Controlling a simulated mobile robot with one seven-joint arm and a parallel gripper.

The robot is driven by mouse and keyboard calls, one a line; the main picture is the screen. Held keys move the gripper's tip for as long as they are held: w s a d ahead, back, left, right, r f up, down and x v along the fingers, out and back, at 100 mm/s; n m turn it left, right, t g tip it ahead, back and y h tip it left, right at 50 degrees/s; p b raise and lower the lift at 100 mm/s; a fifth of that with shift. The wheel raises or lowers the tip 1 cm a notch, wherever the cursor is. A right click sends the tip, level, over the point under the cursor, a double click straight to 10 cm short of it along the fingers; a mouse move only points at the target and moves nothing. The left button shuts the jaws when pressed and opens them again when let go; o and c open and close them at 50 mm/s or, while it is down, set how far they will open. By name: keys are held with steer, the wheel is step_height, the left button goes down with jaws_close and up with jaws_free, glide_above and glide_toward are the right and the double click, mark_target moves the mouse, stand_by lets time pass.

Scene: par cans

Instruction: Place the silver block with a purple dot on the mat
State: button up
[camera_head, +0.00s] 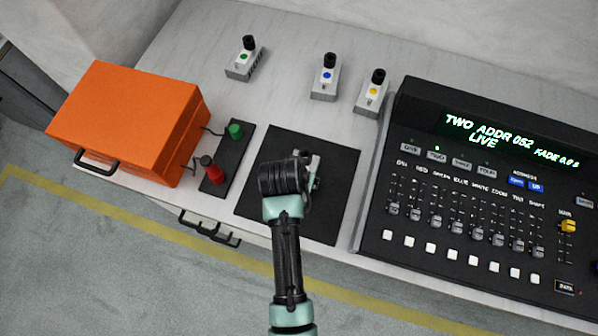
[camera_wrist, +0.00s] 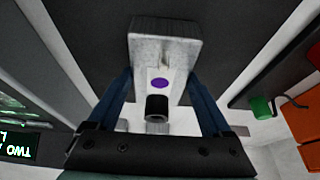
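The silver block (camera_wrist: 165,50) with a purple dot (camera_wrist: 159,84) and a black knob is between my fingers in the wrist view. My gripper (camera_wrist: 160,76) is shut on it, with one blue finger against each side. In the head view my gripper (camera_head: 306,168) is over the black mat (camera_head: 265,205), and only a small silver part of the block (camera_head: 314,158) shows past my wrist. The mat is dark behind the block in the wrist view. I cannot tell whether the block touches the mat.
Silver blocks with green (camera_head: 244,60), blue (camera_head: 325,78) and yellow (camera_head: 372,92) dots stand at the back. A lighting console (camera_head: 480,180) is right of the mat. A black strip with green and red knobs (camera_head: 228,160) and an orange case (camera_head: 125,120) are left.

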steer(key=shift+o, duration=1)
